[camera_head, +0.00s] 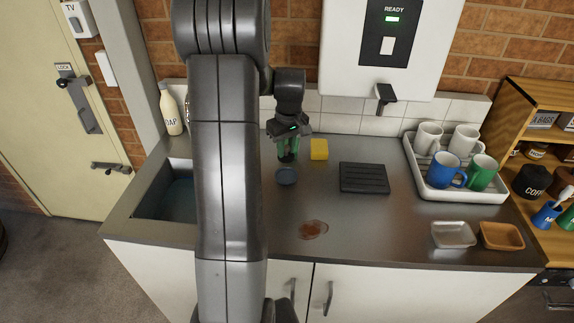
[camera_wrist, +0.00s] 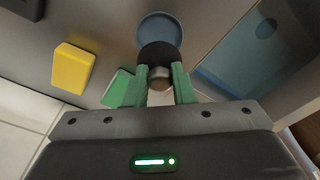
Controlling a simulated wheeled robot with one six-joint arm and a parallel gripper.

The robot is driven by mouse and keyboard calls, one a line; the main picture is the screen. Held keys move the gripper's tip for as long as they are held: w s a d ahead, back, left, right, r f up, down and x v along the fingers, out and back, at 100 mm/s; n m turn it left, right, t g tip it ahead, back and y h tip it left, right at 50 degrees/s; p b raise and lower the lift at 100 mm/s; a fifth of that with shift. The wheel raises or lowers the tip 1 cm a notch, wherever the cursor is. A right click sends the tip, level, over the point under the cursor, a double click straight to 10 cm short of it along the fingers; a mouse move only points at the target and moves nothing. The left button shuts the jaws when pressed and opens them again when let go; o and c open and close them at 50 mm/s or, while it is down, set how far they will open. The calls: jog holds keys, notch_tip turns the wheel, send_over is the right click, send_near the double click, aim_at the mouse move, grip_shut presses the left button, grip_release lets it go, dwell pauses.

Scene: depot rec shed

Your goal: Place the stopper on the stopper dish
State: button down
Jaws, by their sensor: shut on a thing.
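My gripper (camera_head: 288,150) is over the steel counter, pointing down, just behind the small round blue dish (camera_head: 286,177), likely the stopper dish. In the wrist view, the green fingers of my gripper (camera_wrist: 161,82) are closed on the stopper (camera_wrist: 158,54), a dark round disc with a pale metal knob between the fingertips. The blue dish (camera_wrist: 160,22) shows just beyond the stopper in that view, partly covered by it. The dish looks empty where it shows. I cannot tell how high the stopper is above the counter.
The sink basin (camera_head: 172,202) is to the left, with a soap bottle (camera_head: 170,112) behind it. A yellow sponge (camera_head: 319,149) and a black ribbed mat (camera_head: 364,178) lie to the right. A brown spill (camera_head: 313,229) is in front. A mug tray (camera_head: 452,194) stands farther right.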

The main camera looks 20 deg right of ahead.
aim_at(288, 148)
notch_tip(288, 148, down, 7)
jog(key=shift+f+p, duration=0.2)
jog(key=shift+p, duration=0.35)
jog(key=shift+f, duration=0.2)
jog(key=c, duration=1.2)
grip_release()
jog(key=shift+c, duration=0.2)
jog(key=r, duration=0.4)
jog(key=r+b, duration=0.1)
jog(key=r, duration=0.3)
jog(key=s+r, duration=0.1)
jog(key=r, duration=0.3)
jog(key=shift+s+d+r, duration=0.1)
jog(key=shift+d+r, duration=0.05)
jog(key=shift+o, duration=0.5)
